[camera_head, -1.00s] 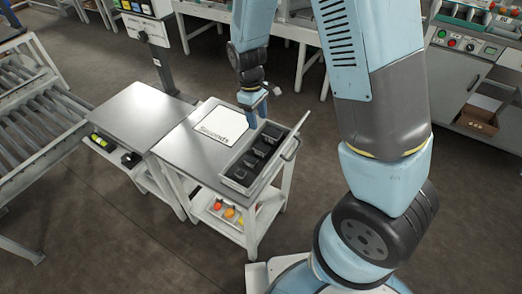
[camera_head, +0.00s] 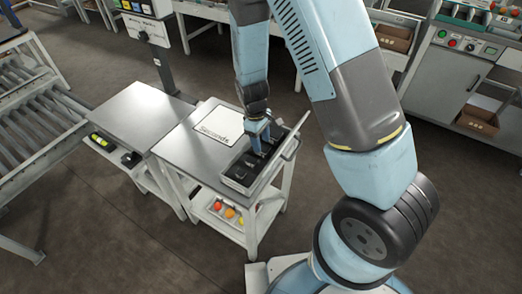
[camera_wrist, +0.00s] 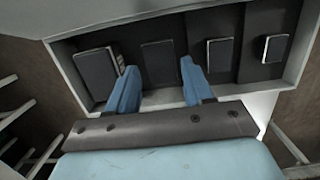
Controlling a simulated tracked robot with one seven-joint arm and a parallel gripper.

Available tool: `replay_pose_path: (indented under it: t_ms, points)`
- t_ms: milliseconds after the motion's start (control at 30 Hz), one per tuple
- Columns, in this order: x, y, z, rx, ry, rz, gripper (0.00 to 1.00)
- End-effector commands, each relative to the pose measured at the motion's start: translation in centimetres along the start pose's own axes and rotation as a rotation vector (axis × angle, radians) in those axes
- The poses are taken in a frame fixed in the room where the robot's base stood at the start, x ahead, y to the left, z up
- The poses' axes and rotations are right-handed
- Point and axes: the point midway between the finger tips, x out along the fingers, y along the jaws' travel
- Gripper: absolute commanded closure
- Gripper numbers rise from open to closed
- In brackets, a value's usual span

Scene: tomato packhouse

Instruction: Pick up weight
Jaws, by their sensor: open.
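Several dark rectangular blocks, which look like the weights, stand in slots of a grey tray (camera_wrist: 190,14) in the wrist view. From left they include a block (camera_wrist: 99,72), a flat dark block or empty slot (camera_wrist: 159,63) that I cannot tell apart, a block (camera_wrist: 220,54) and a block (camera_wrist: 273,47). The tray (camera_head: 236,185) sits at the right side of the cart in the head view. My gripper (camera_wrist: 157,72) is open above the tray, its two blue fingers either side of the second position. It also shows in the head view (camera_head: 258,140), hiding part of the tray.
The cart top holds a white "Seconds" sheet (camera_head: 214,122); its lower shelf holds several tomatoes (camera_head: 229,212). A bare grey table (camera_head: 140,117) stands to the left, with a roller conveyor (camera_head: 30,125) beyond it. A handle bar (camera_head: 291,147) runs along the cart's right edge.

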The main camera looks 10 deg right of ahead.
Motion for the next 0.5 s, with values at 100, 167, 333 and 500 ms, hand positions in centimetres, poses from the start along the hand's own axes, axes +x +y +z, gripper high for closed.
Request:
replay_pose_path:
  t_ms: [100, 167, 333, 500]
  points:
    - [1.6, 0.0, 0.0, 0.001, -0.003, -0.001, 0.49]
    - [2.4, 0.1, 0.0, 0.002, -0.004, -0.002, 0.49]
    - [3.6, 0.1, -0.1, 0.001, -0.002, -0.001, 0.49]
    - [3.8, 0.1, -0.1, 0.001, 0.0, 0.0, 0.49]
